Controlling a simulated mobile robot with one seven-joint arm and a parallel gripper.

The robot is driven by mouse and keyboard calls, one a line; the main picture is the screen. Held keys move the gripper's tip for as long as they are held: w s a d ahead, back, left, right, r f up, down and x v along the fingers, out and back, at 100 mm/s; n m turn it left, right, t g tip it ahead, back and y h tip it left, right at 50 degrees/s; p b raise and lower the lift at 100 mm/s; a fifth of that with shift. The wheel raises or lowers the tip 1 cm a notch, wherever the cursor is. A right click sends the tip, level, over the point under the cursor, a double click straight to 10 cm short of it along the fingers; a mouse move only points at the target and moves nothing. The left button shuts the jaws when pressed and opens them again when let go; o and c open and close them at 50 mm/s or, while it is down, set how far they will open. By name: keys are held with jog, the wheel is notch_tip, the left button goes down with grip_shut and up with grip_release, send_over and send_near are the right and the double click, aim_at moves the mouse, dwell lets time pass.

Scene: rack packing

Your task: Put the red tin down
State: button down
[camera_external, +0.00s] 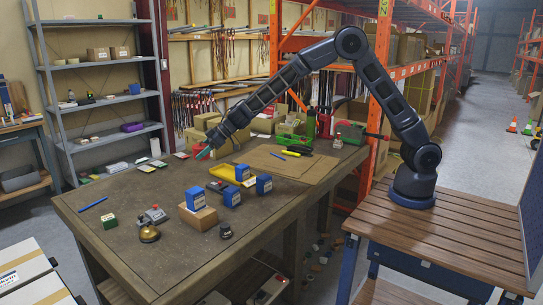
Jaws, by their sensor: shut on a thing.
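My gripper (207,147) is low over the far left part of the worktable (125,190). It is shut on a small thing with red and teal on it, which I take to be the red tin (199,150). The fingers and arm hide part of it, and its shape is hard to make out. I cannot tell whether it touches the tabletop. A flat red item (181,155) lies on the table just left of it.
The table's left middle is mostly clear.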

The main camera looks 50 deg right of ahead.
jog(key=n+g+y, duration=0.1)
jog(key=n+g, duration=0.1)
send_over(209, 199)
jog(key=a, duration=0.2)
notch_tip(209, 199, down, 3)
jog(key=d+f, duration=0.1)
notch_tip(209, 199, down, 20)
jog(key=shift+d+f, duration=0.1)
jog(key=shift+d, duration=0.05)
dwell(0.3)
jog(key=shift+c, duration=2)
grip_release()
jog(key=shift+f, duration=0.1)
jog(key=shift+s+d+r, duration=0.1)
jog(key=shift+d+r, duration=0.1)
jog(key=shift+r, duration=0.1)
jog(key=v, duration=1.1)
jog(key=shift+d, duration=0.25)
